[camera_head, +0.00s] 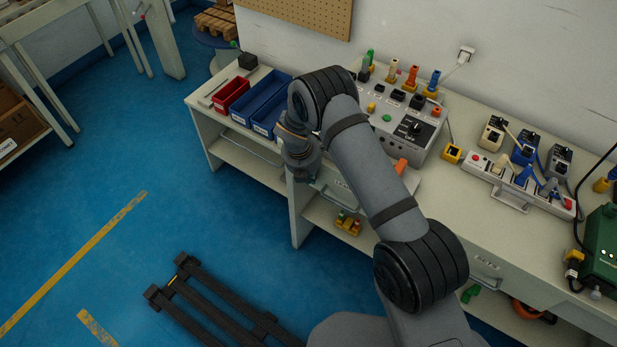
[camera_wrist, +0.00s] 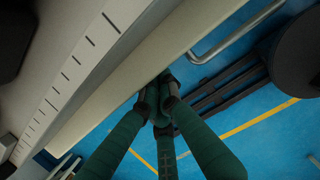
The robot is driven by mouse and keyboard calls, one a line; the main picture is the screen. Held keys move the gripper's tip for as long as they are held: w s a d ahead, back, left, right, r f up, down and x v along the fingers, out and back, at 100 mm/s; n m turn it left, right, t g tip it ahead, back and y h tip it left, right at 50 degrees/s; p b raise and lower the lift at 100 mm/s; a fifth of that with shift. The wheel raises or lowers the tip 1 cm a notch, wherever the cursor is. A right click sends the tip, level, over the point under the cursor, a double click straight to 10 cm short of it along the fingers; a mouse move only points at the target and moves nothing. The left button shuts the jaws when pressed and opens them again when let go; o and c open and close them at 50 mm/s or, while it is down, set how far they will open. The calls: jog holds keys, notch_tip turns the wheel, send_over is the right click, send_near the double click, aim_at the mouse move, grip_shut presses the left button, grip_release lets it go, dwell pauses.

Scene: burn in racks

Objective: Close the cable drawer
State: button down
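The workbench has drawer fronts under its top, partly behind my arm in the head view. One drawer front (camera_head: 327,181) with a handle and a label shows just right of my wrist. Another, with a handle (camera_head: 487,283), is farther right. I cannot read the labels or tell which is the cable drawer, or how far it is open. In the wrist view, my gripper (camera_wrist: 158,92) has its dark green fingers together, with nothing seen between them. The tips are by the pale bench edge (camera_wrist: 120,95). A metal handle (camera_wrist: 235,35) is up and right of them, apart.
On the bench stand red (camera_head: 230,94) and blue bins (camera_head: 262,100), a grey test box (camera_head: 412,125), a power strip (camera_head: 520,183) and a green device (camera_head: 603,248). Yellow connectors (camera_head: 347,224) lie on the lower shelf.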

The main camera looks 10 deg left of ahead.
jog(key=s+a+r, duration=0.2)
jog(key=s+r, duration=0.4)
jog(key=r, duration=0.3)
jog(key=shift+a+r+b, duration=0.3)
jog(key=shift+r+b, duration=0.1)
jog(key=shift+f, duration=0.1)
jog(key=w+d+f, duration=0.2)
jog(key=w+f, duration=0.4)
jog(key=f, duration=0.3)
jog(key=shift+d+f+p, duration=0.3)
jog(key=shift+p, duration=0.1)
